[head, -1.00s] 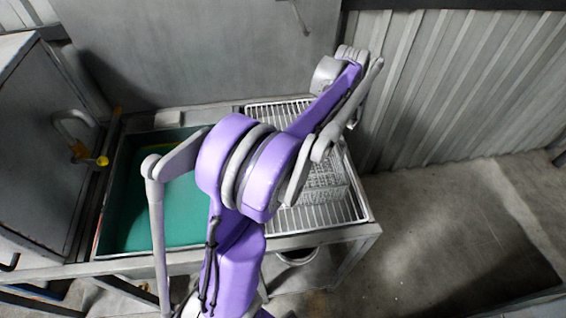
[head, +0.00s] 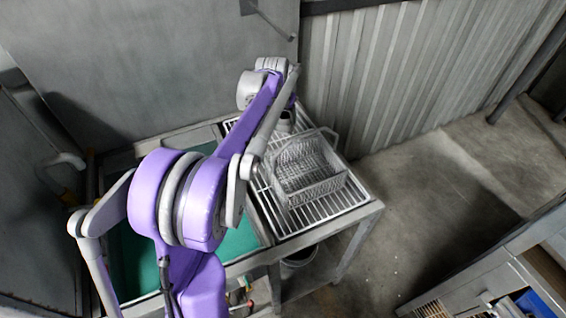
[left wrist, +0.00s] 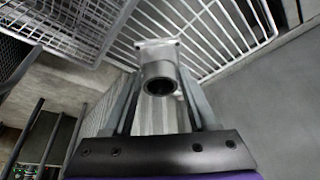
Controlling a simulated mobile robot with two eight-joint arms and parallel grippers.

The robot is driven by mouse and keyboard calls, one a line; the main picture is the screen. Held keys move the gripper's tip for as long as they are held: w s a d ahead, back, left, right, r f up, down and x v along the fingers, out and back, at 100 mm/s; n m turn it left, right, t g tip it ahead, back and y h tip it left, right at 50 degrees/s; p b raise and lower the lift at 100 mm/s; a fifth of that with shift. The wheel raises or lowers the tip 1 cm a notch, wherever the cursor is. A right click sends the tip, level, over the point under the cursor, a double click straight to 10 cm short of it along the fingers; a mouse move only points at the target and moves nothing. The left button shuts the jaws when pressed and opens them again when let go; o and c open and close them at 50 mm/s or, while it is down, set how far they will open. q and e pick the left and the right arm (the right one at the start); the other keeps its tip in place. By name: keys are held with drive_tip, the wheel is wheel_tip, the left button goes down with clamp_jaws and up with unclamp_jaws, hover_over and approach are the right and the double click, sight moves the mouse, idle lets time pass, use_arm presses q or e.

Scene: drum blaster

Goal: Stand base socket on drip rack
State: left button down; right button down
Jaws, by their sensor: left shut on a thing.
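The base socket (left wrist: 159,72) is a grey metal tube with a dark round opening and a flat squarish plate at its far end. It sits between the two fingers of my left gripper (left wrist: 160,85), which is shut on it. The drip rack (head: 337,205) is a wire grid on the right part of the sink bench. Its wires (left wrist: 225,35) also show behind the socket in the left wrist view. I cannot tell whether the socket touches them. In the head view, my left arm reaches over the rack's far left part and largely hides the gripper. My right gripper is out of view.
A wire basket (head: 308,172) stands on the rack, right of my arm; it also shows at the upper left of the wrist view (left wrist: 72,28). A green-bottomed sink (head: 138,265) lies left of the rack. A corrugated wall (head: 385,85) rises behind.

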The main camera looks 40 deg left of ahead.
sight(280, 123)
use_arm(q)
wheel_tip(280, 123, down, 6)
drive_tip(key=shift+w+r, duration=0.15)
drive_tip(key=shift+r, duration=0.05)
drive_tip(key=shift+f, duration=2.2)
drive_tip(key=shift+f+b, duration=0.15)
drive_tip(key=shift+b, duration=0.15)
drive_tip(key=shift+c, duration=1)
unclamp_jaws()
drive_tip(key=shift+r, duration=0.5)
drive_tip(key=v, duration=1.1)
drive_tip(key=shift+d+r+p, duration=0.1)
drive_tip(key=shift+r+p, duration=0.1)
drive_tip(key=shift+p, duration=0.15)
